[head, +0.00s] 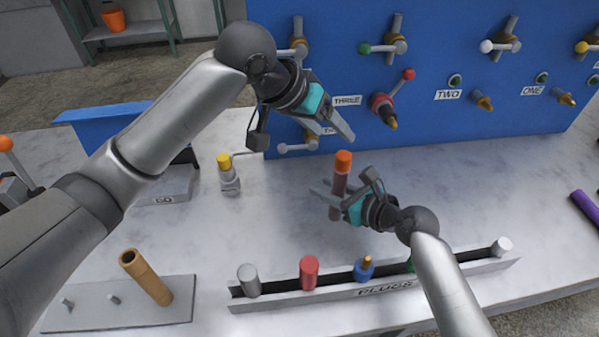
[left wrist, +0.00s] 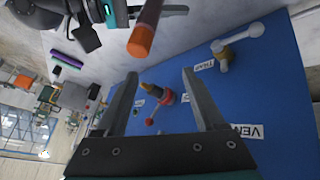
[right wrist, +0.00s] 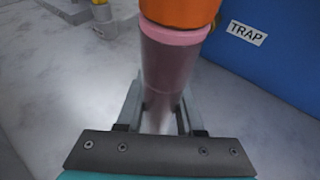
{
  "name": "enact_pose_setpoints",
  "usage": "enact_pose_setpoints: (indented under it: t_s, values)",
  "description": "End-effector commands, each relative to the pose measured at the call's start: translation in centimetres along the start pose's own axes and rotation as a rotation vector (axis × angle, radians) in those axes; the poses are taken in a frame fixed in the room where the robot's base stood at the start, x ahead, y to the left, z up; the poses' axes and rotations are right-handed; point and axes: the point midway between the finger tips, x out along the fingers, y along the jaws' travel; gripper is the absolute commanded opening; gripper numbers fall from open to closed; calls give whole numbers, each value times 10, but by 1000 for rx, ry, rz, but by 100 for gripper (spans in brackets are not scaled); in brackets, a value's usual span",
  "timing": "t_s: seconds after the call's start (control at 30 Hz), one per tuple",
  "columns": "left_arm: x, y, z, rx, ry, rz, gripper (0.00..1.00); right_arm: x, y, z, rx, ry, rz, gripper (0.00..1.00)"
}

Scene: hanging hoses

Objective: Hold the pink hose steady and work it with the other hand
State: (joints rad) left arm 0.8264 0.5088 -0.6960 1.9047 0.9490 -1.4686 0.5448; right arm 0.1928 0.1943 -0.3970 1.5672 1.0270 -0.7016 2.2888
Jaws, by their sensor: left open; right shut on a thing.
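The pink hose (head: 337,197) is a short mauve-pink tube with an orange end (head: 343,161), held roughly upright above the table. My right gripper (head: 328,196) is shut on its body. In the right wrist view the hose (right wrist: 163,75) stands between the fingers, with a pink band just below its orange end (right wrist: 180,12). My left gripper (head: 336,130) is open and empty, above the orange end and close to the blue panel. In the left wrist view the orange end (left wrist: 140,42) lies just beyond the left fingertips, not between them.
The blue panel (head: 330,60) with valves and nozzles stands behind. A plug rack (head: 330,293) with several coloured plugs runs along the front. A yellow-topped bottle (head: 229,178) stands left of the hose. A tan tube (head: 146,278) leans on a plate at front left. Table right is mostly clear.

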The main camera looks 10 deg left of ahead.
Motion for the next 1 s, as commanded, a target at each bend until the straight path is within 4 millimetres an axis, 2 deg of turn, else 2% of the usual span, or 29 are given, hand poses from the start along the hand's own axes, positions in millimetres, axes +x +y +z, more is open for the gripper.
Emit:
enact_pose_setpoints:
  t_s: [0.2,0.33,0.7,1.0]
  values:
    - [-8,-20,19,100,161,-32,71,0,0,0,0,0,0,0]
    - [-12,-22,33,150,237,-46,71,0,0,0,0,0,0,0]
    - [-27,-1,78,247,427,-41,71,0,0,0,0,0,0,0]
    - [-47,15,96,303,525,-44,71,0,0,0,0,0,1,0]
